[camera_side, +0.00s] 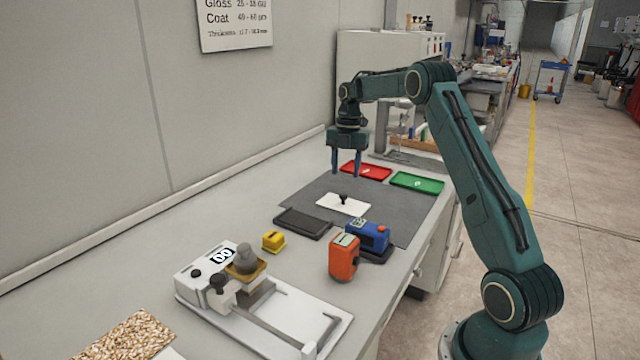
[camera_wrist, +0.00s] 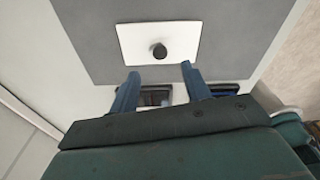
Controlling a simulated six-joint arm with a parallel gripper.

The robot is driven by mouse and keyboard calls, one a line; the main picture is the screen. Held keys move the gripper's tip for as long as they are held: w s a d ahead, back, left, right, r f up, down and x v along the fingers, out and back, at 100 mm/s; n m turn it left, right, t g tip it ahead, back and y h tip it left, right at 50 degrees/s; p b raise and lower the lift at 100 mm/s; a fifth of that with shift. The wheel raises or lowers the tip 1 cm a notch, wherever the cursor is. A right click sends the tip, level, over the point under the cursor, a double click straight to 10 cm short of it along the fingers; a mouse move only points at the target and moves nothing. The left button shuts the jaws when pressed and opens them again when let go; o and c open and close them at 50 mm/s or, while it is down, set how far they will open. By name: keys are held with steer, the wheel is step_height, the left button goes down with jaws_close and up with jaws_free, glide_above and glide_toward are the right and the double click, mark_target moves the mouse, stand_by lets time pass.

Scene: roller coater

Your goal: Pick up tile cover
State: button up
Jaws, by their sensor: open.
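The tile cover looks to be the white flat plate (camera_side: 356,208) with a black knob (camera_side: 343,198) on top. It lies on the dark grey mat (camera_side: 300,190). In the wrist view the white plate (camera_wrist: 132,48) and its round dark knob (camera_wrist: 159,51) are near the top middle. My gripper (camera_side: 345,175) is open and empty, pointing down above the mat. In the wrist view its two blue fingers (camera_wrist: 160,70) stand apart, with the knob between them in picture line but farther away.
A red tray (camera_side: 366,170) and a green tray (camera_side: 416,182) lie behind. A black tray (camera_side: 302,223), a yellow block (camera_side: 273,241), an orange device (camera_side: 343,258) and a blue device (camera_side: 368,236) stand in front. A white coater machine (camera_side: 250,290) is nearer the camera.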

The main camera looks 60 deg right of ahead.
mark_target(344, 194)
steer(key=shift+a+f, duration=0.2)
steer(key=shift+f, duration=1.05)
steer(key=shift+s+a+f, duration=0.1)
steer(key=shift+a+f, duration=0.05)
steer(key=shift+f, duration=1.1)
steer(key=shift+a+f, duration=0.15)
steer(key=shift+f, duration=1.05)
jaws_close()
